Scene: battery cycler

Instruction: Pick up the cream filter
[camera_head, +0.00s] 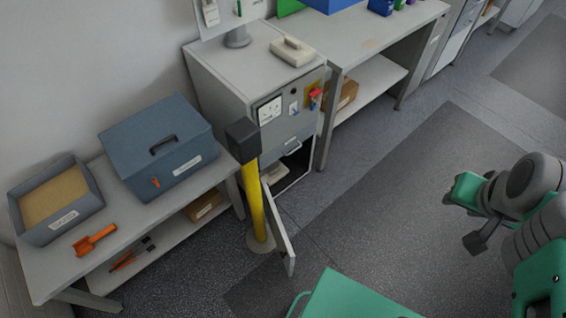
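A second cream-coloured piece (274,173) shows inside the cabinet's open lower compartment, partly hidden by shadow and the yellow post. I cannot tell from this view which is the cream filter. My gripper (475,242) is at the right, over the floor, well apart from the cabinet and both cream pieces. Its fingers are too unclear to tell open from shut.
The cabinet door (280,228) hangs open. A yellow post (256,200) with a dark top stands before the cabinet. A left bench (205,177) holds a blue-grey box (155,145), a sand tray (30,228) and an orange scoop (95,241). Floor at centre right is clear.

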